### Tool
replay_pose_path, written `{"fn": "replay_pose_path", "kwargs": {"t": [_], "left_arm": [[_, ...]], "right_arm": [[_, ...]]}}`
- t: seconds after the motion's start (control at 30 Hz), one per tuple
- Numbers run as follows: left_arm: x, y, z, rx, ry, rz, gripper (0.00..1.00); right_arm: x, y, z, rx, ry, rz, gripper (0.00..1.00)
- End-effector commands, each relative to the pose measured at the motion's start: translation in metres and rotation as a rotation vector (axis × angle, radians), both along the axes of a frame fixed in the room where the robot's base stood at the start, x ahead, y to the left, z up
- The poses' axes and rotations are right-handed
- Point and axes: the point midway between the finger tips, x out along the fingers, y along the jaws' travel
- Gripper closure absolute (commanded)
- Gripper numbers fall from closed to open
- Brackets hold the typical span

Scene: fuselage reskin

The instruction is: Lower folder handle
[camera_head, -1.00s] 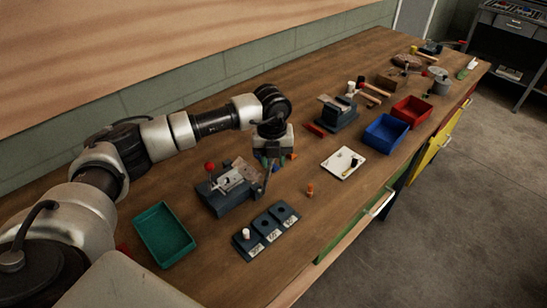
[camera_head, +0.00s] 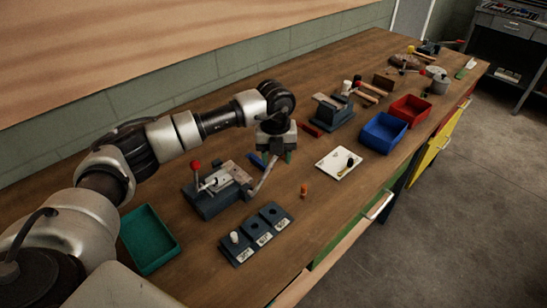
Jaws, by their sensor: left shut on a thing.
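The folder (camera_head: 212,203) is a dark blue-grey bench device with a pale metal top, on the wooden bench in the middle left. A red-knobbed lever (camera_head: 195,165) stands up at its left side. The folder handle (camera_head: 264,180), a grey metal arm at its right side, slants up and right. My left gripper (camera_head: 277,156), with green fingertips, is shut on the upper end of this handle, right of the folder body. The gripper partly hides the handle's end. My right gripper is not in view.
A green tray (camera_head: 149,240) lies left of the folder. Labelled blocks with holes (camera_head: 257,235), an orange peg (camera_head: 304,190) and a white plate (camera_head: 338,163) lie in front and right. Blue (camera_head: 385,133) and red (camera_head: 411,110) bins stand farther right.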

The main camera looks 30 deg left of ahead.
Motion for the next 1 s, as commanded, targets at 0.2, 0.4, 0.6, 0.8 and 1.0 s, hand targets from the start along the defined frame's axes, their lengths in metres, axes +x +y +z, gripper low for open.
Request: {"fn": "replay_pose_path", "kwargs": {"t": [0.2,0.4,0.6,0.8,1.0], "left_arm": [[-0.001,-0.004,-0.009,-0.005,0.003,-0.005,0.50],[-0.001,-0.004,-0.009,-0.005,0.003,-0.005,0.46],[-0.001,-0.004,-0.008,-0.004,0.002,-0.004,0.46],[-0.001,-0.003,-0.003,-0.006,-0.001,-0.004,0.46],[0.000,-0.002,0.028,-0.006,-0.007,-0.004,0.46]], "right_arm": [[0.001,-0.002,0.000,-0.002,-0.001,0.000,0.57],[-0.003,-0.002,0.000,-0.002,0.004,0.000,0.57],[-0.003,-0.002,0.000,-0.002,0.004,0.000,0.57],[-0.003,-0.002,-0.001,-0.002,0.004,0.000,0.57],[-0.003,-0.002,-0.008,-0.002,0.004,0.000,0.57]]}}
